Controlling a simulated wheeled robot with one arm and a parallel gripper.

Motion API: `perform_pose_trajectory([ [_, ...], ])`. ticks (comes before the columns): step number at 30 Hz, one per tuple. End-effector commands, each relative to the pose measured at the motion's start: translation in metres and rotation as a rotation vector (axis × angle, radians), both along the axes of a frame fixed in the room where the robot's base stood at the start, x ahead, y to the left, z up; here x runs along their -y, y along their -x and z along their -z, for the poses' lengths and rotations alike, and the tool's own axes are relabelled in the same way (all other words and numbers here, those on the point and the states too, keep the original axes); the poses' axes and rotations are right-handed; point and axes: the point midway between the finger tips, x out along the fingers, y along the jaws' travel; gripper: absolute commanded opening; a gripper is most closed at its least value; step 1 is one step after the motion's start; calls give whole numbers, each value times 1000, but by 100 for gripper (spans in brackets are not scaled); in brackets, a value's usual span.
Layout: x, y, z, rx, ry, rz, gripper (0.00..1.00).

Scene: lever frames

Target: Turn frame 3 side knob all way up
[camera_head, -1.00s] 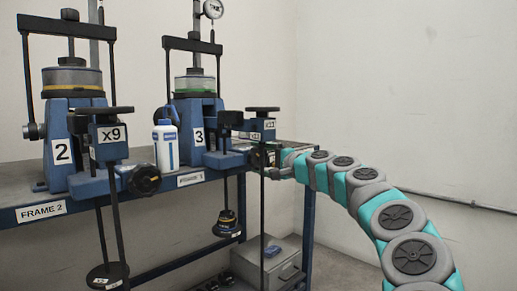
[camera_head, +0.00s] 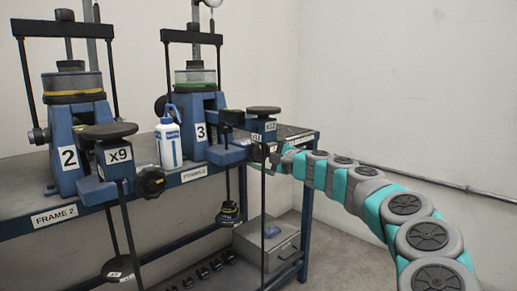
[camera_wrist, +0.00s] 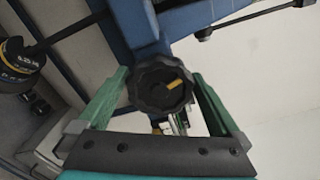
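Frame 3 (camera_head: 200,131) is a blue loading frame on the bench, with its lever and hanger at the right end. In the wrist view, its black scalloped side knob (camera_wrist: 160,88) carries an orange mark pointing right. My gripper (camera_wrist: 163,80) is open, with one green finger on each side of the knob. The knob sits near the fingertips, and there appear to be gaps on both sides; contact is not clear. In the head view, my gripper (camera_head: 283,160) is at frame 3's right side, and the knob is not clearly visible there.
Frame 2 (camera_head: 67,157) with its own black knob (camera_head: 150,182) stands to the left. A white-blue bottle (camera_head: 168,142) is between the frames. Hanging weights (camera_head: 229,213) are below the bench (camera_head: 110,205). A grey box (camera_head: 268,240) is under it. The right wall has a pipe.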

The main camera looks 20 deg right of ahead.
Motion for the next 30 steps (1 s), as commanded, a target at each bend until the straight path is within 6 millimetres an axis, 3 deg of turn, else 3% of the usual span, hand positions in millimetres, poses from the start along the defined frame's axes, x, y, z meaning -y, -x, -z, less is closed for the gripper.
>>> perform_pose_trajectory([
  [7,4,7,1,0,1,2,100],
  [21,20,52,2,0,2,3,100],
  [30,22,57,1,0,2,2,100],
])
